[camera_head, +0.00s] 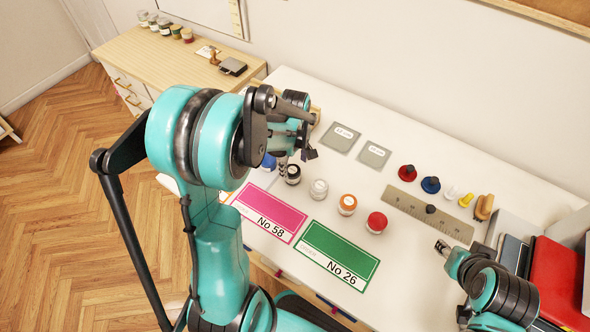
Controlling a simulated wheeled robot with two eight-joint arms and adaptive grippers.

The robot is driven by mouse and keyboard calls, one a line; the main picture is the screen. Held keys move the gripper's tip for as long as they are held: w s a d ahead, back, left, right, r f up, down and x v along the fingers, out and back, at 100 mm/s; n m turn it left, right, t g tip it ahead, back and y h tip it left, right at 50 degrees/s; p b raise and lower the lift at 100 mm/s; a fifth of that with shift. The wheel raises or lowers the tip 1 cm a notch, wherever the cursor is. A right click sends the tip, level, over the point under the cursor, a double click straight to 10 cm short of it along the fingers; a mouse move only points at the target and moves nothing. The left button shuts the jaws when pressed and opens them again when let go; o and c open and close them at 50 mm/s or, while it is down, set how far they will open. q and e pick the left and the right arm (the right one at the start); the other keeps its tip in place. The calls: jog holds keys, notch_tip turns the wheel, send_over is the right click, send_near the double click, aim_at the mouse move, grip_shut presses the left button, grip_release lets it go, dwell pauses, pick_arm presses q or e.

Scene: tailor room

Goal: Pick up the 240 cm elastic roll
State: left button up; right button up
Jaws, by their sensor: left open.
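I cannot single out a 240 cm elastic roll by its marking. Several small round items stand in a row on the white table: a black-and-white one (292,174), a whitish one (318,189), an orange-topped one (347,204) and a red-topped one (377,222). A blue one (268,161) is partly hidden behind my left arm. My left gripper (308,146) is open over the table, behind the black-and-white item, and seems to hold nothing. My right gripper (440,246) is low at the right; its fingers are too small to read.
Pink (270,213) and green (339,255) cards lie along the front edge. Two grey labelled cards (341,137) lie behind. A ruler (428,214), red and blue knobs (431,185) and a red folder (560,283) are at the right. A wooden cabinet (170,65) stands at the back left.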

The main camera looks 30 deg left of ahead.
aim_at(293, 170)
pick_arm(q)
jog(key=f+b, duration=0.1)
jog(key=f, duration=0.4)
jog(key=shift+s+a+f+b, duration=0.1)
jog(key=shift+s+f+b, duration=0.1)
jog(key=shift+b, duration=0.15)
jog(key=c, duration=1.2)
